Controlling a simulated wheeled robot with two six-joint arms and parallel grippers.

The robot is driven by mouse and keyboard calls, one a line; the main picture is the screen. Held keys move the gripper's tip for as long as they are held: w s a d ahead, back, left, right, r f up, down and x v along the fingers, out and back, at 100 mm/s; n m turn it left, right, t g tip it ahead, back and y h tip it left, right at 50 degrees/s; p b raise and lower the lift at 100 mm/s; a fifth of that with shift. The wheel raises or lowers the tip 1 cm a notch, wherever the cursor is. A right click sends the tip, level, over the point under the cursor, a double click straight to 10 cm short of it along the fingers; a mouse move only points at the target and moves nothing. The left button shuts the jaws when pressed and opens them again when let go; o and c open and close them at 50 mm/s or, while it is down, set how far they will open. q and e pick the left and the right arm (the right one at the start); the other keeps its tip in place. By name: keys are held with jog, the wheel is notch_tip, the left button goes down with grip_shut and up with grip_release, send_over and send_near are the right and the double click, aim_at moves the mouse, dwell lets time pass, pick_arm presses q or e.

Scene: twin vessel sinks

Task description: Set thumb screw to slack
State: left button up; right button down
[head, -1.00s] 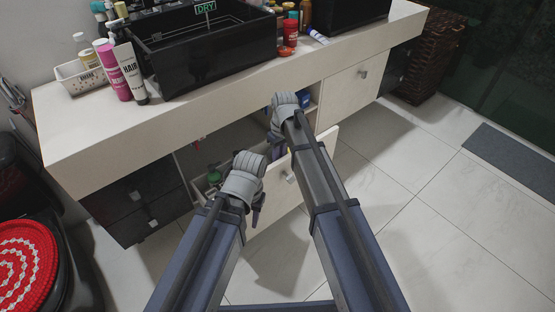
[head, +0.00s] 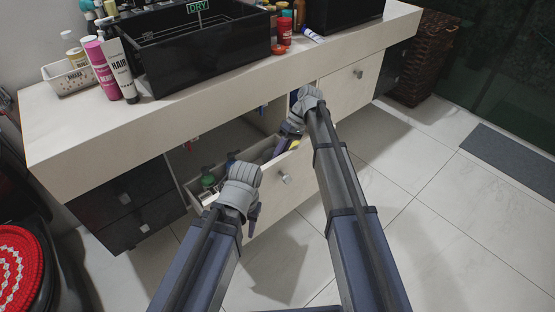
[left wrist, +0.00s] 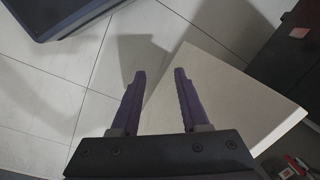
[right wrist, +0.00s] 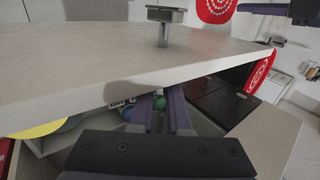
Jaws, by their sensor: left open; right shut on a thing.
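I cannot make out a thumb screw in any view. A pale drawer (head: 265,203) stands open under the counter, with bottles and small items in it. My left gripper (head: 253,218) is open near the drawer's left part; in the left wrist view its fingers (left wrist: 160,75) are apart with nothing between them, above the pale front panel (left wrist: 220,105). My right gripper (head: 288,137) is at the drawer's right part. In the right wrist view its fingers (right wrist: 159,98) reach to the edge of the pale panel (right wrist: 80,80). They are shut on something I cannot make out.
The counter (head: 230,88) overhangs the drawer and bears black sinks (head: 205,55) and bottles (head: 119,65). Dark drawers (head: 120,200) are at left. A red patterned round top (head: 20,262) is at far left.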

jog(key=shift+a, duration=0.1)
jog(key=c, duration=0.9)
grip_release()
jog(key=p+v, duration=0.6)
jog(key=v, duration=0.1)
jog(key=shift+w+d+r, duration=0.15)
jog(key=shift+d+r, duration=0.15)
